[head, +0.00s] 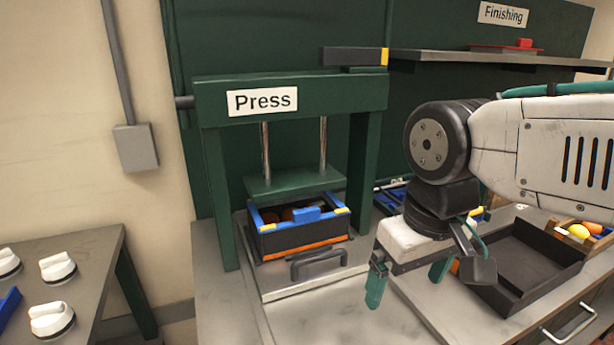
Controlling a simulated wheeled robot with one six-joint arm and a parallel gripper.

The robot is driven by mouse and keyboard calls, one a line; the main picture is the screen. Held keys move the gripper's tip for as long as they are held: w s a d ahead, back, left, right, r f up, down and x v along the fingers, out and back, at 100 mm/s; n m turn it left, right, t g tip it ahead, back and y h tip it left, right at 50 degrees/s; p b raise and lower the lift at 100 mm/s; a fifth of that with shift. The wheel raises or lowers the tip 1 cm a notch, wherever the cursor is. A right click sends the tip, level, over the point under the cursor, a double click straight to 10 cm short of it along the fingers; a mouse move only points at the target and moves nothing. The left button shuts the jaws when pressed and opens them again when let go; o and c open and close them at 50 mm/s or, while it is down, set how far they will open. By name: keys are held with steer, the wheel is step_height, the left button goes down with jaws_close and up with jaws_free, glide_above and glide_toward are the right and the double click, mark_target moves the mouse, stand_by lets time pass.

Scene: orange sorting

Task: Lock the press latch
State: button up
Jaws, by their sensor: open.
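The green press (292,95) stands left of centre, with a white "Press" sign on its top beam. A dark bar with a yellow end (355,56) lies level on top of the beam at the right; I cannot tell if it is the latch. Under the raised-looking green plate (293,182) sits a dark box with blue and yellow rim parts (303,239). A grey handle (318,264) is in front of the box. My gripper (408,280) is open and empty, fingers pointing down, to the right of the box and handle and apart from them.
A dark empty tray (523,260) lies right of my gripper, beside a crate with orange and yellow fruit (582,232). A shelf (500,57) runs at the back right. White knobs (58,268) stand on the left table. The counter before the press is clear.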

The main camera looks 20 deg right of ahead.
steer(key=c, duration=1.5)
steer(key=shift+a+f, duration=0.15)
steer(key=shift+a, duration=0.1)
jaws_close()
steer(key=w+a+r+n+t+h, duration=0.15)
steer(key=w+a+r, duration=0.35)
steer(key=w+r, duration=0.75)
steer(key=w+a+r+n+h, duration=0.15)
steer(key=w+a+r, duration=0.35)
steer(key=w+r, duration=0.7)
steer(key=w+r+m+t+h, duration=0.2)
steer(key=w+r+m+h, duration=0.15)
steer(key=r, duration=0.95)
glide_toward(319, 63)
steer(key=f, duration=0.1)
steer(key=w+a+f, duration=0.1)
steer(key=m, duration=0.1)
steer(key=shift+w+a+f+y, duration=0.25)
steer(key=shift+f+y, duration=0.1)
steer(key=shift+f, duration=0.05)
steer(key=d, duration=0.3)
steer(key=shift+w+d+f, duration=0.15)
steer(key=shift+f, duration=0.05)
steer(key=shift+d, duration=0.4)
